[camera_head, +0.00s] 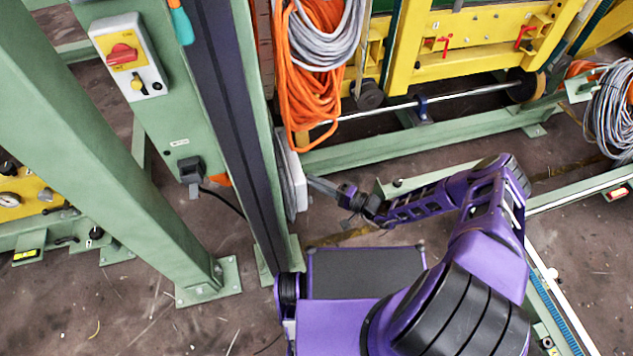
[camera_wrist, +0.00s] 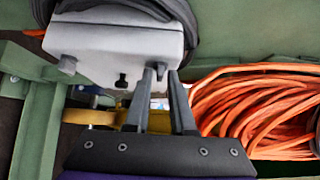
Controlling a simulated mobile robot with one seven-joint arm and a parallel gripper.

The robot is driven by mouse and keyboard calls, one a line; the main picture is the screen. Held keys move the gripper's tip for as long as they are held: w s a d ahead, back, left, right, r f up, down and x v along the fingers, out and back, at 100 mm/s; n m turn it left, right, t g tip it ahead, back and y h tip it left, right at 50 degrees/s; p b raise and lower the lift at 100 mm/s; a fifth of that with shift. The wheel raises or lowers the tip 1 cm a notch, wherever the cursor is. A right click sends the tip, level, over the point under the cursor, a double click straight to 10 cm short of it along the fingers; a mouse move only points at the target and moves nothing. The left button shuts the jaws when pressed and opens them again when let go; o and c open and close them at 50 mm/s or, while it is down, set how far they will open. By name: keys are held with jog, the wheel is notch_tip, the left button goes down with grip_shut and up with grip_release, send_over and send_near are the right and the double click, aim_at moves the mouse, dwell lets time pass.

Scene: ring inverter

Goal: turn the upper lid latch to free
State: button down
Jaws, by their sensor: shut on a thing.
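A light grey box (camera_wrist: 110,45) fills the upper left of the wrist view; in the head view (camera_head: 293,178) it is a pale box on the side of the green post. My gripper (camera_wrist: 160,76) has its two dark fingers shut around the upper lid latch (camera_wrist: 160,69), a small dark piece at the box's right edge. The fingers hide much of this latch, so its angle is hard to tell. Another small black latch (camera_wrist: 122,80) sits on the box to the left, untouched. In the head view my gripper (camera_head: 312,183) reaches the box from the right.
Orange cable coils (camera_wrist: 250,105) lie close right of the fingers; they hang above the box in the head view (camera_head: 305,95). A dark cable (camera_wrist: 120,14) loops over the box. A green post (camera_head: 150,150) stands left.

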jog(key=shift+r, duration=0.15)
jog(key=m+g+h, duration=0.2)
jog(key=m+g, duration=0.1)
jog(key=w+r+m+g+h+b, duration=0.1)
jog(key=m+g+h, duration=0.1)
jog(key=m+g, duration=0.1)
jog(key=m+g+h, duration=0.2)
jog(key=g+h, duration=0.1)
jog(key=g, duration=0.2)
jog(key=shift+w+a+r+m+b, duration=0.15)
jog(key=shift+w+a+m+b, duration=0.15)
jog(key=shift+w+m+b, duration=0.1)
dwell(0.5)
dwell(0.4)
jog(key=c, duration=0.9)
grip_release()
jog(key=shift+c, duration=0.2)
